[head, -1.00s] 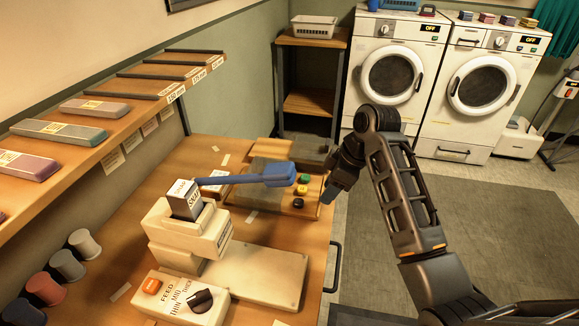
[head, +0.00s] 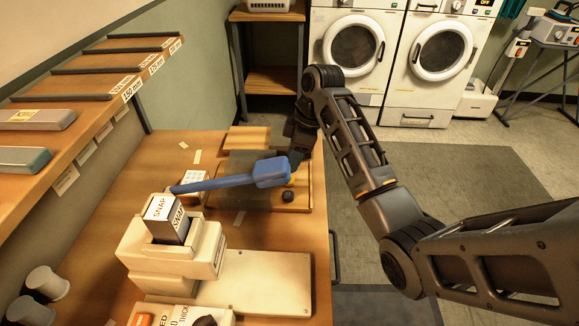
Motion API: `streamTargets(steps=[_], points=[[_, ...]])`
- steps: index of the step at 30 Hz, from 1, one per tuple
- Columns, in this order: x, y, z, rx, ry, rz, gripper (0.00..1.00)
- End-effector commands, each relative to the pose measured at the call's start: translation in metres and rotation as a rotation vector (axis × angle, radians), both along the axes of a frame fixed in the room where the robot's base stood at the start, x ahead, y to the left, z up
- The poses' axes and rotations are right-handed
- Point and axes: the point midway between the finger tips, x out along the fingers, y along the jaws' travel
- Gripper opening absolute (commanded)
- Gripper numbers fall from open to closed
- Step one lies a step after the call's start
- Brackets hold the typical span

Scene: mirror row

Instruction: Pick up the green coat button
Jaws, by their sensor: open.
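I cannot make out the green coat button now; the blue head of a long-handled tool (head: 271,172) and my gripper cover that part of the wooden board (head: 300,200). A small yellow button (head: 291,181) shows just below the blue head. A dark button (head: 288,196) lies on the board nearer me. My gripper (head: 296,159) is open and points down at the board's far right part, just behind the blue head. Its fingertips are mostly hidden, and I cannot tell whether they touch anything.
The blue tool's handle slopes over the board from a cream machine (head: 175,252) with a "SNAP" box (head: 166,218). A wall shelf (head: 85,105) runs along the left. White washers (head: 352,45) stand at the back. The floor right of the bench is open.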

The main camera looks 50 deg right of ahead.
Motion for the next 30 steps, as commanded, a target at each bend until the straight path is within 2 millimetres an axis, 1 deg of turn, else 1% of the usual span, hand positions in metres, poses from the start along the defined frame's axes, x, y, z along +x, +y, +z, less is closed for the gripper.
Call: streamTargets(steps=[1,4,12,25,30], points=[[0.001,0.001,-0.007,0.001,0.004,0.000,0.42],[0.003,0.003,-0.015,0.000,0.002,-0.001,0.42],[0.003,0.003,-0.017,-0.001,0.000,-0.001,0.42],[0.004,0.003,-0.017,-0.001,0.000,0.000,0.01],[0.004,0.003,-0.017,-0.001,0.000,0.000,0.00]])
